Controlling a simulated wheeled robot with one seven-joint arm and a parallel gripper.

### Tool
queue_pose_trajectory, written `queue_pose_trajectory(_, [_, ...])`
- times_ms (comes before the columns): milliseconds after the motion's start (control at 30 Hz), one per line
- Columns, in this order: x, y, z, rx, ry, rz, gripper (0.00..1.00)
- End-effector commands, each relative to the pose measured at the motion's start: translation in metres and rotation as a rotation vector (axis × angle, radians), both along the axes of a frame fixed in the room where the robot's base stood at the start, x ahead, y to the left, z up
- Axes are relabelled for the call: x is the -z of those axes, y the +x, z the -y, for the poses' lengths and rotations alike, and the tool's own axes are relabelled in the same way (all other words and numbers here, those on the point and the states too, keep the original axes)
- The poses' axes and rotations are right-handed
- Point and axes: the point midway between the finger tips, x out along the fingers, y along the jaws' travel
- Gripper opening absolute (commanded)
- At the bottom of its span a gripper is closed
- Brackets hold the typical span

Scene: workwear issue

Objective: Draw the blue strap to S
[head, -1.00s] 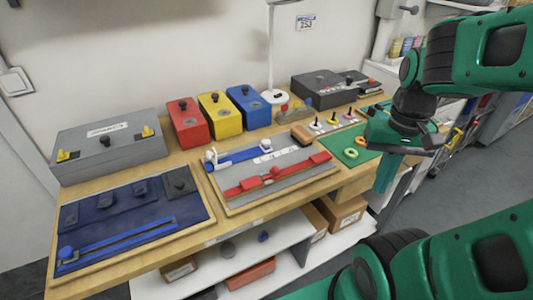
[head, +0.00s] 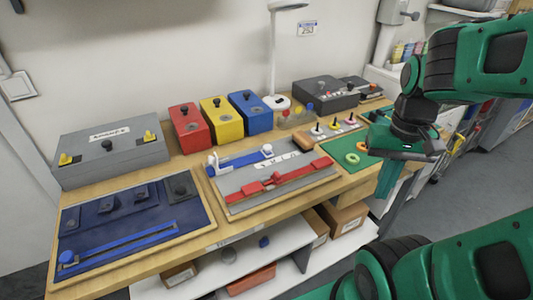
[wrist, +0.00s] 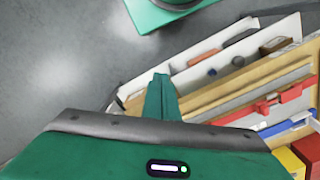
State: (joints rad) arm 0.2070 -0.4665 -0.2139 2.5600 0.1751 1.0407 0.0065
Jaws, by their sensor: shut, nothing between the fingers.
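The blue strap (head: 242,159) lies along the back of a grey board (head: 235,185) in the middle of the bench. It has a white buckle (head: 212,162) at its left end and a white knob (head: 267,149) near its right. White label plates (head: 272,164) lie just in front; their letters are too small to read. My gripper (head: 387,185) points down off the bench's right front edge, well right of the strap and apart from it. Its fingers are together and empty; they also show in the wrist view (wrist: 161,97). The strap is at the wrist view's right (wrist: 285,127).
A red strap (head: 275,181) crosses the front of the board. Red (head: 189,131), yellow (head: 222,122) and blue (head: 250,115) boxes stand behind. A navy panel (head: 100,240) is left; a green mat (head: 355,150) with rings is right. A lamp (head: 273,70) rises behind.

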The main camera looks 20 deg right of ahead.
Motion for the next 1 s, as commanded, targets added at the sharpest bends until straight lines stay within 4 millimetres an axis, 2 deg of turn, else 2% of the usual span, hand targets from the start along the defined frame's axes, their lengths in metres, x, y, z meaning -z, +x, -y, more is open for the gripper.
queue_pose_trajectory(400, [0.0,0.0,0.0,0.0,0.0,0.0,0.0])
queue_pose_trajectory(433, [0.0,0.0,0.0,0.0,0.0,0.0,0.02])
queue_pose_trajectory(533, [-0.006,-0.007,-0.001,-0.021,0.0,0.018,0.26])
queue_pose_trajectory(567, [-0.008,-0.003,-0.001,-0.04,0.0,0.024,0.33])
queue_pose_trajectory(600, [-0.011,0.006,-0.002,-0.08,0.002,0.034,0.4])
queue_pose_trajectory(667, [-0.015,0.027,-0.004,-0.171,0.005,0.054,0.4])
queue_pose_trajectory(767, [-0.026,0.078,-0.015,-0.4,0.015,0.109,0.4])
queue_pose_trajectory(900, [-0.04,0.156,-0.043,-0.781,0.037,0.213,0.4])
queue_pose_trajectory(1000, [-0.048,0.203,-0.067,-1.025,0.053,0.289,0.4])
